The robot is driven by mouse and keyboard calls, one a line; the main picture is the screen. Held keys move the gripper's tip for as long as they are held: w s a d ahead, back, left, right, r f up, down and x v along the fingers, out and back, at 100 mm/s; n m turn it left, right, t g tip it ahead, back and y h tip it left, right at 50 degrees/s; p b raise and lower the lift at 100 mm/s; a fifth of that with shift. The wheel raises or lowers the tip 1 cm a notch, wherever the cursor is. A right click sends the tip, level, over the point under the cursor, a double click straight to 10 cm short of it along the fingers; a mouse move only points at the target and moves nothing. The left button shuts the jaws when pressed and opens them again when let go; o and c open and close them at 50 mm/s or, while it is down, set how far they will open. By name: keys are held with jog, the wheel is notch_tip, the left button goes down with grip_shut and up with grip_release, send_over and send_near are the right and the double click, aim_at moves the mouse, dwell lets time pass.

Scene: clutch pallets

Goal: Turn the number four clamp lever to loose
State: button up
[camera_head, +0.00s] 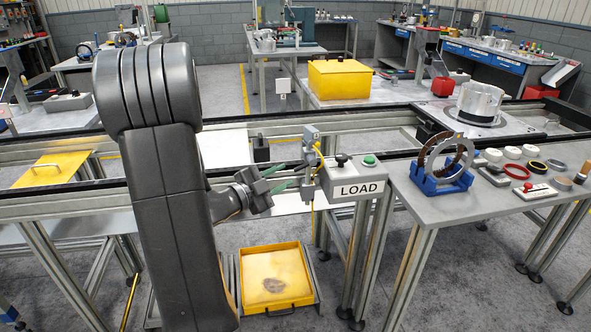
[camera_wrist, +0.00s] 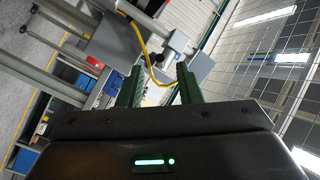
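No lever marked four can be made out in either view. My gripper (camera_head: 292,178) is in front of the conveyor, left of the LOAD box (camera_head: 356,190), with its green fingers spread. In the wrist view my gripper (camera_wrist: 158,85) shows its two fingers apart with nothing held between them. A grey bracketed device (camera_head: 311,136) with a yellow cable stands just beyond the fingertips; it also shows in the wrist view (camera_wrist: 113,42). A small dark knob (camera_wrist: 158,58) appears beyond the finger gap. Contact with the fingers cannot be told.
The LOAD box carries a black knob (camera_head: 342,160) and a green button (camera_head: 369,160). Right of it, a grey table (camera_head: 440,208) holds a ring in a blue stand (camera_head: 440,178) and small parts. A metal housing (camera_head: 480,103) sits on the conveyor. A yellow tray (camera_head: 275,307) lies below.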

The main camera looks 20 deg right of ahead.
aim_at(294, 171)
jog(key=x, duration=0.5)
jog(key=shift+w+d, duration=0.15)
jog(key=shift+d, duration=0.2)
jog(key=shift+r, duration=0.1)
grip_shut()
